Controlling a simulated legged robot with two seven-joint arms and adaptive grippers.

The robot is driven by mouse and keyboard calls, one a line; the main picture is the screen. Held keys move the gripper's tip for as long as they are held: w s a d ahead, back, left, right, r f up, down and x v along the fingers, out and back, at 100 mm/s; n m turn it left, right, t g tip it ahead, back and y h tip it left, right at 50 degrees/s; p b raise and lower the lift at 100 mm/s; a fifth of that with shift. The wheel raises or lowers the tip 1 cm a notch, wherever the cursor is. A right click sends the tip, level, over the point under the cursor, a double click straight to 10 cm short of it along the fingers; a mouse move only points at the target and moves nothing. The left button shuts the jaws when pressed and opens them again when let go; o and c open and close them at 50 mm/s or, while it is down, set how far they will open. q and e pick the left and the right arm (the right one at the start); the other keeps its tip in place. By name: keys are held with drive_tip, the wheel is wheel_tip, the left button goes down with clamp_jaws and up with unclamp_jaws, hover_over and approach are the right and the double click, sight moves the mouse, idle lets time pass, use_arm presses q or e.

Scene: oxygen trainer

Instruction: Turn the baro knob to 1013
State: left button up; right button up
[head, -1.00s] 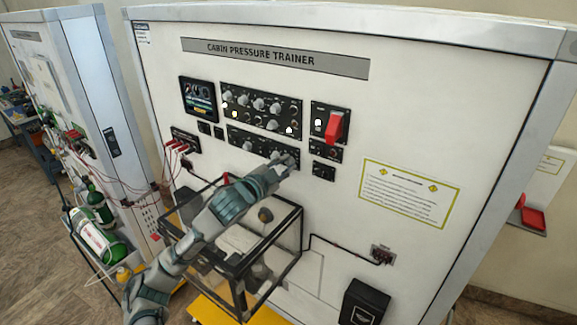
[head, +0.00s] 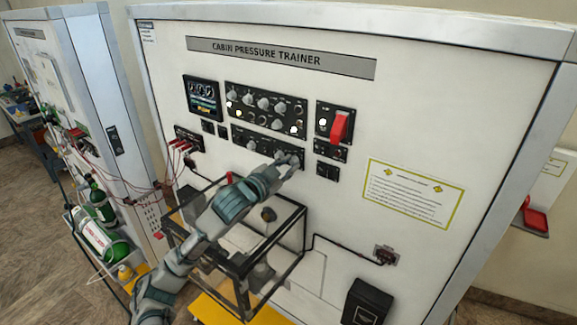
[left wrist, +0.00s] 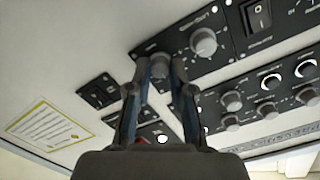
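A grey round knob (left wrist: 160,66) sits at one end of the lower black control strip (head: 248,141) on the cabin pressure trainer. Its label is not legible, so I cannot read whether it is the baro knob or where it points. My left gripper (head: 290,160) is at the right end of this strip and hides the knob in the head view. In the left wrist view the fingers (left wrist: 160,70) stand on both sides of the knob, close against it, and appear shut on it. My right gripper is not in view.
A larger knob (left wrist: 204,41) sits beside the held one. Above the strip is a panel of several knobs (head: 262,103) and a red switch cover (head: 339,127). A display (head: 202,98) is at upper left. A clear box with a dark frame (head: 303,222) stands below my arm.

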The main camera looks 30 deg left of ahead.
use_arm(q)
drive_tip(key=o, duration=0.4)
drive_tip(key=shift+f, duration=0.4)
drive_tip(key=shift+w+a+r, duration=0.1)
drive_tip(key=shift+a, duration=0.05)
drive_tip(key=s, duration=0.4)
drive_tip(key=s+a, duration=0.1)
drive_tip(key=s, duration=0.6)
drive_tip(key=shift+s+a+r, duration=0.15)
drive_tip(key=shift+s+r, duration=0.1)
drive_tip(key=shift+s, duration=0.15)
